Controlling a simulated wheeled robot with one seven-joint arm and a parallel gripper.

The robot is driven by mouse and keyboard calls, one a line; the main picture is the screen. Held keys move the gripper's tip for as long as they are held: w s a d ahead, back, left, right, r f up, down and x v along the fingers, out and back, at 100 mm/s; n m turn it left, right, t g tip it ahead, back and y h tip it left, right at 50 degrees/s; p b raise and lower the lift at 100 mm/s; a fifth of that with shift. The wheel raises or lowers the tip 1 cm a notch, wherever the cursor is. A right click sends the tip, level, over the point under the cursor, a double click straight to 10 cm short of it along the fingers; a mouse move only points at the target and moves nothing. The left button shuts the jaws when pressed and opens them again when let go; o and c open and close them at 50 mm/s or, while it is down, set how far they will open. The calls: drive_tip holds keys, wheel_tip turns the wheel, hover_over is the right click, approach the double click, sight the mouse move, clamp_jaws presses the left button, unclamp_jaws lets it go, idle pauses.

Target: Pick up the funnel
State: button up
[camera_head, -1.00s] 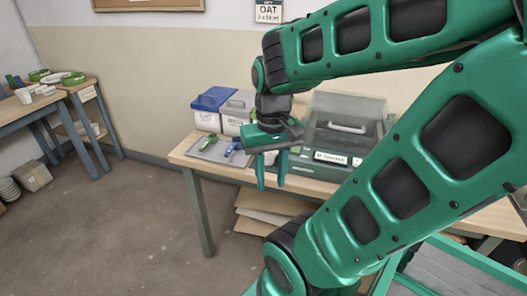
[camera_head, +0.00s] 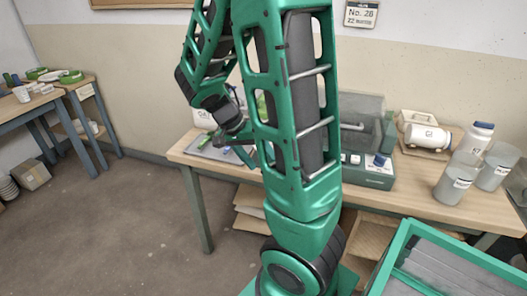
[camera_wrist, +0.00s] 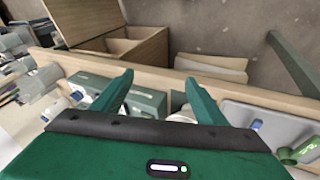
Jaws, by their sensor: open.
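I cannot make out a funnel for certain in either view. In the wrist view a white rounded thing (camera_wrist: 184,114) shows partly between my fingers, mostly hidden by my gripper; I cannot tell what it is. My gripper (camera_wrist: 158,88) is open, with nothing held between the fingertips, above the workbench. In the head view my arm hides most of the gripper, and only a green finger shows near the grey tray (camera_head: 208,152) at the bench's left end. The tray also shows in the wrist view (camera_wrist: 245,115), right of the fingers, with blue and green tools on it.
A dark green machine (camera_head: 368,174) with a clear lid stands mid-bench. Cardboard (camera_head: 250,200) lies under the bench (camera_head: 220,168).

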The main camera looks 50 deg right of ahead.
drive_tip(key=w+d+f+m+h, duration=0.1)
drive_tip(key=w+m+h, duration=0.1)
drive_tip(key=w+h, duration=0.1)
drive_tip(key=w+d+f+m+h, duration=0.1)
drive_tip(key=w+f+m+h, duration=0.1)
drive_tip(key=w, duration=0.3)
drive_tip(key=w+f+m+h, duration=0.2)
drive_tip(key=w+h, duration=0.1)
drive_tip(key=w, duration=0.1)
drive_tip(key=shift+w+d+f+h, duration=0.2)
drive_tip(key=shift+d+f+h, duration=0.1)
drive_tip(key=shift+d, duration=0.1)
drive_tip(key=x, duration=1)
drive_tip(key=shift+d, duration=0.3)
drive_tip(key=shift+c, duration=0.5)
drive_tip(key=c, duration=1.2)
